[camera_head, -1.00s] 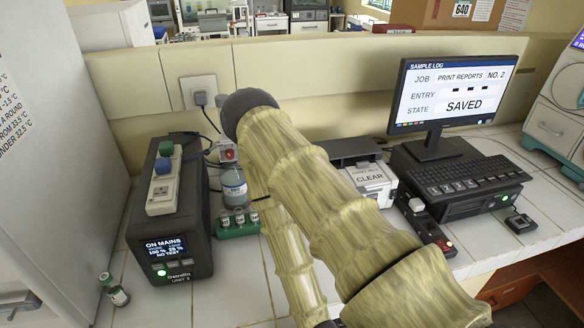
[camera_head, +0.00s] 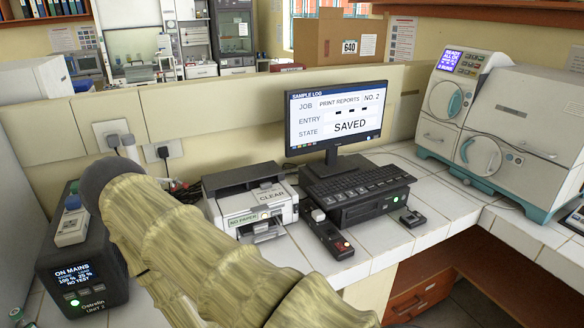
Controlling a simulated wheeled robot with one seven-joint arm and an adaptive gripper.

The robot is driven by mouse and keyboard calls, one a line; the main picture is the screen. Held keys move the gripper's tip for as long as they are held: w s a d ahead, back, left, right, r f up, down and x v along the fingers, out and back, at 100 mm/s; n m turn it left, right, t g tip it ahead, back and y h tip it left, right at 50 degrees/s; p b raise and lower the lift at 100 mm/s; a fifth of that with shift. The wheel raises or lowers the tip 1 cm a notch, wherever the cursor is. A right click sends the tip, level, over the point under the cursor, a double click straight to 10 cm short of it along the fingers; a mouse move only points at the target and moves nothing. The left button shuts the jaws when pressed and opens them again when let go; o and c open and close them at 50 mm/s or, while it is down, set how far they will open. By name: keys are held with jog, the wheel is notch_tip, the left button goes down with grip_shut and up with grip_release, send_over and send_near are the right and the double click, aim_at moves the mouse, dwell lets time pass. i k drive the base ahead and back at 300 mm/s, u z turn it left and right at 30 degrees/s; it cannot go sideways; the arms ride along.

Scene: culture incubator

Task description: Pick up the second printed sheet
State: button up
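No printed sheet can be clearly made out on the bench. My arm in its khaki sleeve crosses the lower left and hides the bench before the printer. My gripper is not in view.
A dark power unit (camera_head: 82,265) reading "ON MAINS" stands at left. A keyboard (camera_head: 358,180) on a black box, a small switch box (camera_head: 327,238) and a mouse-like device (camera_head: 412,218) lie right of the printer. A white analyser (camera_head: 500,135) fills the right. Tiles between are clear.

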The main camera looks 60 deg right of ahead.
aim_at(268, 192)
jog(key=k, duration=0.2)
jog(key=z, duration=0.95)
